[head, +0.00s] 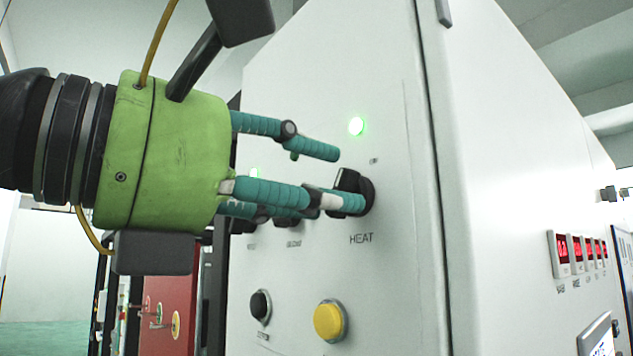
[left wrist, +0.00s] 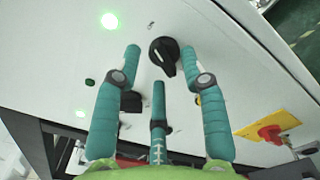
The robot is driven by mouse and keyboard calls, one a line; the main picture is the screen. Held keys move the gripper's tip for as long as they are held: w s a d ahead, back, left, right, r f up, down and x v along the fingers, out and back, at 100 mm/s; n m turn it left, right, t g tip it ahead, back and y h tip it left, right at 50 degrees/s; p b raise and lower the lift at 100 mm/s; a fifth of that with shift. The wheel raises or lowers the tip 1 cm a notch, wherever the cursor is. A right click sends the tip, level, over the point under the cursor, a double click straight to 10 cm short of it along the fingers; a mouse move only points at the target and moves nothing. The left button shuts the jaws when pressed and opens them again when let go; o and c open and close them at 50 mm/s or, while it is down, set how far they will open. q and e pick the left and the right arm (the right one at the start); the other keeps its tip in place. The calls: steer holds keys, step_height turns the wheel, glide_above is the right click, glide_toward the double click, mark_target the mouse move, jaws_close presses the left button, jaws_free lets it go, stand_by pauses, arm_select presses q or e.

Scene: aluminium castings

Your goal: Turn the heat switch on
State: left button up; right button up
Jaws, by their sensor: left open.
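The heat switch (head: 352,187) is a black rotary knob on the white cabinet front, above the printed word HEAT. A green lamp (head: 356,126) is lit above it. In the left wrist view the heat switch (left wrist: 165,53) shows between the tips of two teal fingers, and the lit lamp (left wrist: 109,20) is at upper left. My left gripper (head: 345,175) is open, with teal fingers reaching from the left to the knob. One lower fingertip overlaps the knob in the head view; I cannot tell if it touches. My right gripper is not in view.
Below the switch are a yellow button (head: 329,320) and a black knob (head: 260,306). More black knobs sit partly hidden behind my fingers. Red digital displays (head: 563,252) are on the cabinet's right face. A red panel (head: 170,300) stands at lower left.

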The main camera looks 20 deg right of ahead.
arm_select(q)
steer(key=v, duration=1.1)
steer(key=shift+a, duration=0.1)
